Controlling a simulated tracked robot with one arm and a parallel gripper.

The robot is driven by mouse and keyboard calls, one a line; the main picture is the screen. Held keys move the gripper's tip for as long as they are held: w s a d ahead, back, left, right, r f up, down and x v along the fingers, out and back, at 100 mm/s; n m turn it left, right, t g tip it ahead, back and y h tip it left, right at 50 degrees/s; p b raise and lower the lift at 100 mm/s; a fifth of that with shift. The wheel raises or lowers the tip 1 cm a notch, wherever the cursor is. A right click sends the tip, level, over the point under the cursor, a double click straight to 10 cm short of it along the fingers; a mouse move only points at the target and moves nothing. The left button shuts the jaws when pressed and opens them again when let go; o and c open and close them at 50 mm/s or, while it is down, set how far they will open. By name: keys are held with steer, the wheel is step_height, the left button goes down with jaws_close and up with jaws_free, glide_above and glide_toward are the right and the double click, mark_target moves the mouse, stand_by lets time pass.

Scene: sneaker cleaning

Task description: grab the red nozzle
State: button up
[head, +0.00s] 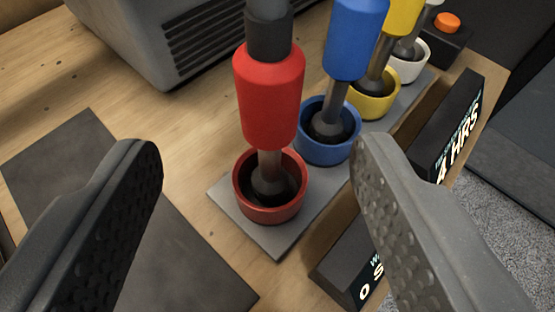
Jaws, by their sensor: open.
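The red nozzle (269,97) stands upright in a red cup (239,197), with a dark grey collar above its red body and a grey stem below. It is the nearest in a row of nozzles. My gripper (255,165) is open, with one dark finger on the left and one grey finger on the right. In the picture the red nozzle lies between and beyond the fingertips. Neither finger appears to touch it. The nozzle's top is cut off by the picture's upper edge.
Blue (354,38) and yellow (402,17) nozzles stand behind in matching cups, with a white cup (409,68) beyond. A grey plate (262,238) carries the row. Dark display blocks (452,122) flank it on the right. A grey vented box (140,45) stands behind left. A dark mat (70,165) lies left.

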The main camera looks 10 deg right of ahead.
mark_target(258, 94)
steer(key=x, duration=0.6)
steer(key=shift+r, duration=0.1)
steer(key=shift+d+b+x, duration=0.15)
steer(key=shift+b+x, duration=0.05)
steer(key=shift+x, duration=1.15)
steer(key=shift+d+b+x, duration=0.15)
steer(key=shift+b+x, duration=0.05)
steer(key=shift+x, duration=1.2)
steer(key=shift+s, duration=0.1)
jaws_close()
